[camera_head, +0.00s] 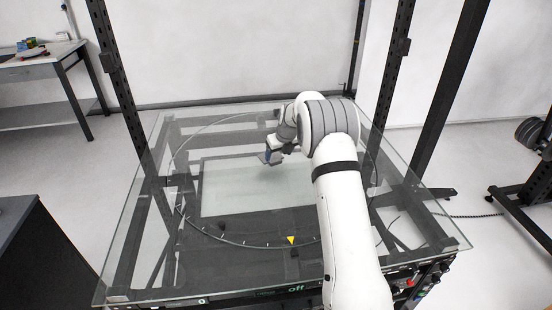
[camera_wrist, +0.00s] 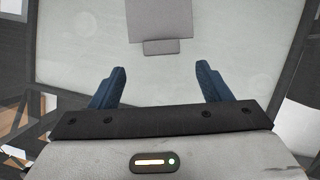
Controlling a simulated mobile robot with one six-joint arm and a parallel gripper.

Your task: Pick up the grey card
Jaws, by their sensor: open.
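In the wrist view a flat grey piece (camera_wrist: 160,18), which looks like the grey card, runs off the top edge of the picture. A smaller, darker grey rectangle (camera_wrist: 160,47) adjoins its lower end; I cannot tell whether it is part of the card. My gripper (camera_wrist: 161,68) is open, with its two blue fingers wide apart and nothing between them. The card lies ahead of the fingertips, roughly centred between them and apart from them. In the head view my gripper (camera_head: 270,157) is above the glass turntable, and I cannot make out the card there.
The glass tabletop (camera_head: 130,262) has a ring marked on it and a yellow triangle (camera_head: 291,240) near the front. Dark upright posts (camera_head: 118,80) rise at its sides. A side table (camera_head: 40,68) stands at the far left. The glass around my gripper looks clear.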

